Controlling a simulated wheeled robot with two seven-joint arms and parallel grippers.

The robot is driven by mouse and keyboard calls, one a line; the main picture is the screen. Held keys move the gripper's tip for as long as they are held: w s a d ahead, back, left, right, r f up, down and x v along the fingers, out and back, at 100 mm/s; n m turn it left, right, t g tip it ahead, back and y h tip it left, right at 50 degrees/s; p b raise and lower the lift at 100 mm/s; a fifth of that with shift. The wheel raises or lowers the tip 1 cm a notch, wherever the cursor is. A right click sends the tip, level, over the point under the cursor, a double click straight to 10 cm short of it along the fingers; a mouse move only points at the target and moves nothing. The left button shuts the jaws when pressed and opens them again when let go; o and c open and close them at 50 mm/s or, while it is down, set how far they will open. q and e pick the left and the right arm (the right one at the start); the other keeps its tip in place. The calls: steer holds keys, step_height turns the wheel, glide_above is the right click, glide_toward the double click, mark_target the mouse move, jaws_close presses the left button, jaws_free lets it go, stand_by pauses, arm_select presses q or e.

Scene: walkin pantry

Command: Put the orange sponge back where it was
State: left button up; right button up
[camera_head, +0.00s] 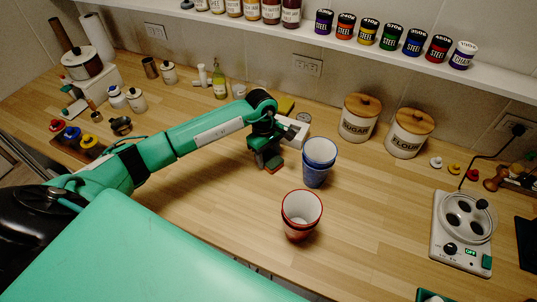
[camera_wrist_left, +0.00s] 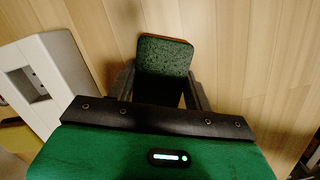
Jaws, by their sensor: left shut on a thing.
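The orange sponge (camera_wrist_left: 165,56) has a dark green scouring face towards the left wrist camera, with a thin orange edge at its far end. My left gripper (camera_wrist_left: 160,88) is shut on it, one finger on each side. In the head view the left gripper (camera_head: 266,158) points down at the counter, left of the blue cups, and a bit of the sponge's orange (camera_head: 273,170) shows at its tip. I cannot tell whether the sponge touches the wood. My right gripper is not in view.
Stacked blue cups (camera_head: 319,161) stand close right of the gripper, stacked red cups (camera_head: 300,213) nearer. A white device (camera_head: 293,131) and a yellow item (camera_head: 286,105) lie behind. Sugar (camera_head: 358,119) and flour (camera_head: 408,133) canisters stand back right. Counter left of the red cups is clear.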

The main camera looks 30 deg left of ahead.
mark_target(265, 153)
arm_select(q)
steer(key=o, duration=0.9)
steer(key=shift+f, duration=0.1)
steer(key=shift+r+p, duration=0.3)
steer(key=r+b, duration=0.1)
steer(key=r, duration=0.3)
steer(key=a+r+b, duration=0.1)
steer(key=r+b, duration=0.1)
steer(key=r, duration=0.1)
steer(key=r+b, duration=0.2)
steer(key=r, duration=0.2)
steer(key=shift+w+a+r, duration=0.3)
steer(key=shift+a, duration=0.05)
steer(key=shift+r, duration=0.1)
